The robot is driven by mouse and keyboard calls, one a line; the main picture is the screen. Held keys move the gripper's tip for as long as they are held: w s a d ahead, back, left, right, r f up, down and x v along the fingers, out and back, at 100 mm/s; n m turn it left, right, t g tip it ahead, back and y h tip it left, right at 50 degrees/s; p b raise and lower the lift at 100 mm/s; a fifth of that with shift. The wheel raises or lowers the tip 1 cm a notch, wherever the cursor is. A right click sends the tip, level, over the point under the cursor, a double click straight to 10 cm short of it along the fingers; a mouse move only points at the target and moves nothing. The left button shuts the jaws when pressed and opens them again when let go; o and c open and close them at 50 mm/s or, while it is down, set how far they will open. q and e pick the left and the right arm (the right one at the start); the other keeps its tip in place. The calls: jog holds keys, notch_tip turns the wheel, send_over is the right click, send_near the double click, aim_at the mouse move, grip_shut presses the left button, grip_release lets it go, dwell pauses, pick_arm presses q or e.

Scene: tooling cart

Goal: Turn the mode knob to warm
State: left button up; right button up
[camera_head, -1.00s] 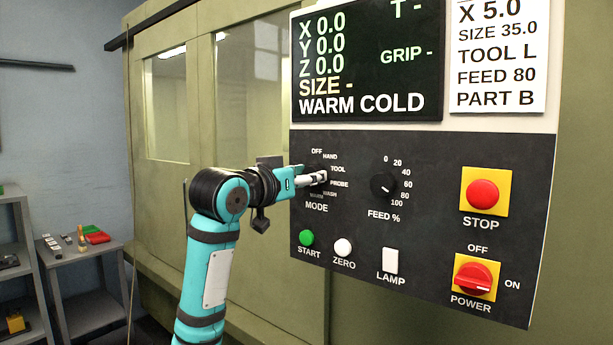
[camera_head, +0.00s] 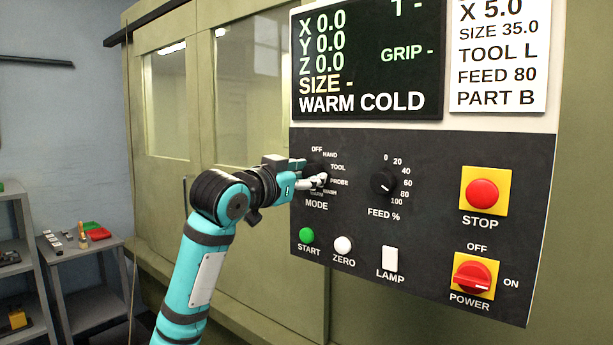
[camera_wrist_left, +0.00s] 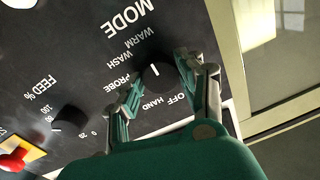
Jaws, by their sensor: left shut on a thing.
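The black mode knob (camera_wrist_left: 152,82) sits on the dark panel, ringed by the labels OFF, HAND, TOOL, PROBE, WASH and WARM. My left gripper (camera_head: 318,174) is at this knob, with its fingers on opposite sides of it; the left wrist view shows the two fingers (camera_wrist_left: 158,82) closed around it. A white mark on the knob shows between the fingers, roughly on the side toward the WARM and MODE lettering. I cannot tell exactly which label it points at. In the head view the fingers cover most of the knob. My right gripper is not in view.
The feed knob (camera_head: 384,184) is right of the mode knob. Below are the green start button (camera_head: 307,235), white zero button (camera_head: 343,245) and lamp switch (camera_head: 390,260). The stop button (camera_head: 482,193) and power switch (camera_head: 474,278) are farther right. The screen (camera_head: 368,60) is above.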

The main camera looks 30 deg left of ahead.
pick_arm(q)
jog(key=shift+f, duration=0.15)
jog(key=o, duration=1.2)
jog(key=shift+c, duration=0.2)
jog(key=s, duration=1.2)
jog(key=shift+a, duration=0.1)
